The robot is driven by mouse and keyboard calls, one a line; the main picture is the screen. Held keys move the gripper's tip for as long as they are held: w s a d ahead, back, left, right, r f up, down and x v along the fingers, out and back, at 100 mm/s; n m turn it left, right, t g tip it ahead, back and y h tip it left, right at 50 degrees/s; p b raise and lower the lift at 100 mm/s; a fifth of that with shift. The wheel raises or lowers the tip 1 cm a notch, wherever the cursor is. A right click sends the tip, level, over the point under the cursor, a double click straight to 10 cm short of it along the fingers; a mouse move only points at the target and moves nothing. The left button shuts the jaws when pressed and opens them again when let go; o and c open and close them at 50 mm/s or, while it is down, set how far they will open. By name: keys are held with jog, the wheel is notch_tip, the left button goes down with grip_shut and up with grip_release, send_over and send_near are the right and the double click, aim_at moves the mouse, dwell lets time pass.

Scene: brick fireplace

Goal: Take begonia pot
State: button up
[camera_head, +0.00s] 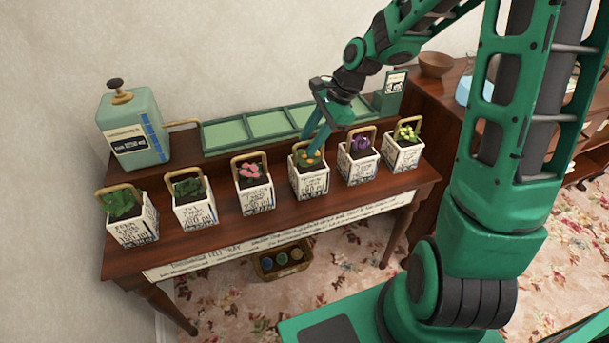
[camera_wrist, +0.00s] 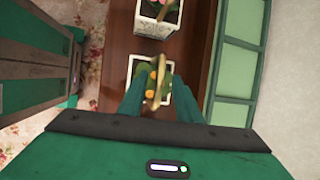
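Several white square pots with lettering and wooden handles stand in a row on a dark wooden table. I cannot read which label says begonia. My gripper (camera_head: 312,145) is over the pot with orange flowers (camera_head: 311,183), fourth from the left. In the wrist view, that pot (camera_wrist: 138,67) lies below the fingers, and its handle (camera_wrist: 160,70) rises between them. The fingers (camera_wrist: 158,90) stand apart with gaps beside the handle, so the gripper looks open. The pot's lower part is hidden in the wrist view. The pot stands upright on the table.
Neighbours are a pink-flowered pot (camera_head: 256,196) to the left and a purple-flowered pot (camera_head: 357,166) to the right. Behind are a green divided tray (camera_head: 229,135) and a mint canister (camera_head: 133,135). A small crate (camera_head: 283,261) sits below the table (camera_head: 232,216).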

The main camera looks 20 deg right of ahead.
jog(key=shift+a+f, duration=0.25)
jog(key=shift+f, duration=0.35)
jog(key=shift+w, duration=0.1)
grip_shut()
dwell(0.9)
